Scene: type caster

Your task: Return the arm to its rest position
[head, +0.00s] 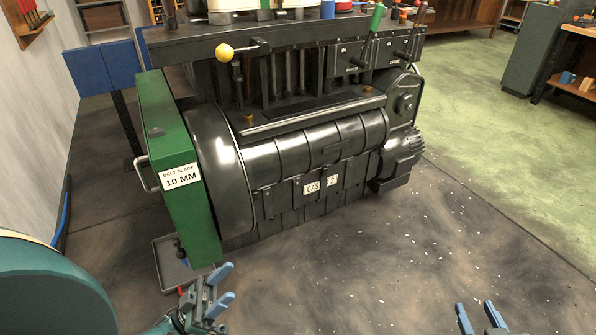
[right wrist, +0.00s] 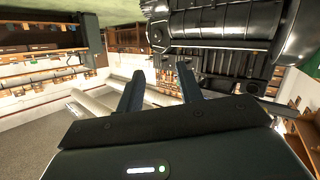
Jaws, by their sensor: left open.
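My left gripper (head: 220,289) is at the lower left of the head view, in front of the machine's green side cover and low near the floor. Its blue fingertips are apart, with nothing between them. My right gripper (head: 478,315) shows at the bottom edge of the head view, right of centre, over bare floor. In the right wrist view its two fingers (right wrist: 160,88) are spread and empty. The black type caster (head: 310,165) stands ahead, apart from my right gripper. Most of both arms is out of view.
The green cover (head: 168,160) carries a "BELT SLACK 10 MM" label. A grey tray (head: 168,272) lies on the floor below it, close to my left gripper. A yellow-knobbed lever (head: 226,52) projects above. A blue box (head: 100,68) stands left.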

